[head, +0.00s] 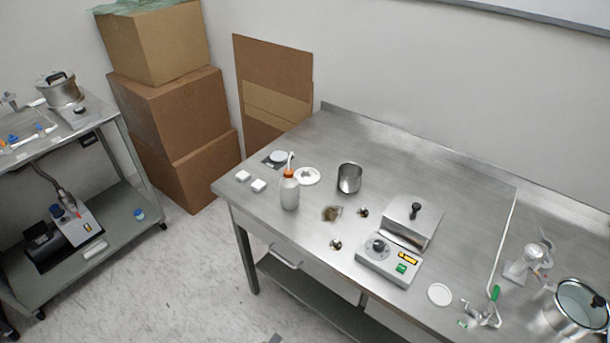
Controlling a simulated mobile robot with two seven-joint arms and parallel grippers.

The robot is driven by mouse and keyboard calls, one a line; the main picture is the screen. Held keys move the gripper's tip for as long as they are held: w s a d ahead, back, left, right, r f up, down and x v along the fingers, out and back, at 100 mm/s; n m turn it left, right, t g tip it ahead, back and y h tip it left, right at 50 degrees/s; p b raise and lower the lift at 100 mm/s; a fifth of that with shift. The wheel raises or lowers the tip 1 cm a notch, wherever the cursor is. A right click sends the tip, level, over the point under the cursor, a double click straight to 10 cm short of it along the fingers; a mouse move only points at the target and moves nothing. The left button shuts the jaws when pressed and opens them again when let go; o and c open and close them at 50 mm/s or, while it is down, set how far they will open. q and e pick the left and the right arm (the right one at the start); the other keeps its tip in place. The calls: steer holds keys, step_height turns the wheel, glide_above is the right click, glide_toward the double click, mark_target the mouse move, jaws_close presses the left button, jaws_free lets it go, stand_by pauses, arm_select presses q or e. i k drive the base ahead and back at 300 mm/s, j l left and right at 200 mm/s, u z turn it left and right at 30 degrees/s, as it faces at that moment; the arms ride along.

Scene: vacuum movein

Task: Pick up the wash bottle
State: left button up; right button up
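The wash bottle (289,192) stands upright on the steel table near its left end. It has a pale, whitish body, an orange cap and a thin white spout pointing up. Neither of my grippers shows in the head view, and nothing is touching the bottle.
On the steel table (390,150), a white dish (307,176) and a metal beaker (349,178) stand close to the bottle. Small white blocks (259,186) lie left of it. A hotplate-like device (388,262) sits further right. A cart (75,240) and stacked boxes (172,112) stand left.

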mark_target(288, 184)
steer(key=i+j+z, duration=0.1)
steer(key=j, duration=0.3)
steer(key=i+j+z, duration=0.15)
steer(key=j, duration=0.25)
steer(key=i+j+z, duration=0.1)
steer(key=i+j, duration=0.15)
steer(key=j, duration=0.2)
steer(key=i+j+z, duration=0.1)
steer(key=j, duration=0.35)
steer(key=i+j+z, duration=0.15)
steer(key=j, duration=0.3)
steer(key=i+j+z, duration=0.1)
steer(key=j, duration=0.35)
